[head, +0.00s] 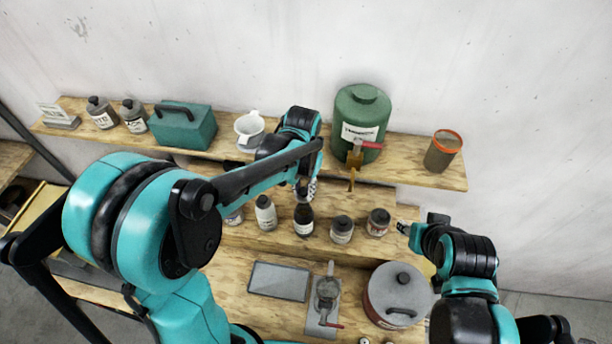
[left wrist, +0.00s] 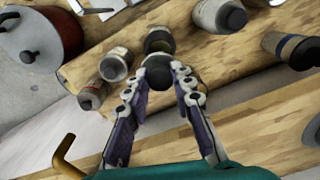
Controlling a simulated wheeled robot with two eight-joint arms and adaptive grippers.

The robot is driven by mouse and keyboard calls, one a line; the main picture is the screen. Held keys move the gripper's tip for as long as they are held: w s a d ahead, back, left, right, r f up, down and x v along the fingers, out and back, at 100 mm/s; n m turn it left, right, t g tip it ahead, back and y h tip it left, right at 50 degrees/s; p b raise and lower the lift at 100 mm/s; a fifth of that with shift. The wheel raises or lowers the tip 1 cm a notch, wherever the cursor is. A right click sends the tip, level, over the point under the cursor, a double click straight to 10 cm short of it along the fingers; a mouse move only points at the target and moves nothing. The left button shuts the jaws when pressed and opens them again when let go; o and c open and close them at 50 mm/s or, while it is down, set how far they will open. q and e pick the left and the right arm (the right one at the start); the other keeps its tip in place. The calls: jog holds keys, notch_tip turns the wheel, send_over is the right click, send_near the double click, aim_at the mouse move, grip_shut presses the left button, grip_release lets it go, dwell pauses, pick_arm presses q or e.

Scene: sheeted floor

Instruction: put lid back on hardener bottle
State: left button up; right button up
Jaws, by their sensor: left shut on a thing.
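A dark bottle (head: 304,213) with a pale label stands on the middle step of the wooden shelf; I take it as the hardener bottle, though its label is unreadable. My left gripper (head: 307,188) is right above its top. In the left wrist view, the left gripper (left wrist: 160,78) is shut on a dark round lid (left wrist: 158,70). The body of a bottle (left wrist: 159,40) shows just behind the lid. I cannot tell whether the lid touches the neck.
A green canister (head: 361,112) with a brass tap (head: 354,165) stands on the upper shelf. A red pot (head: 397,295) and a tray (head: 279,281) are below.

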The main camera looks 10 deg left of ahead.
pick_arm(q)
jog(key=shift+f, duration=0.25)
jog(key=shift+s+f+b, duration=0.1)
jog(key=shift+f+b, duration=0.65)
jog(key=shift+f, duration=0.15)
jog(key=shift+f+b, duration=1.55)
jog(key=shift+f, duration=0.5)
jog(key=shift+f+b, duration=0.15)
jog(key=shift+b, duration=0.5)
jog(key=o, duration=1.4)
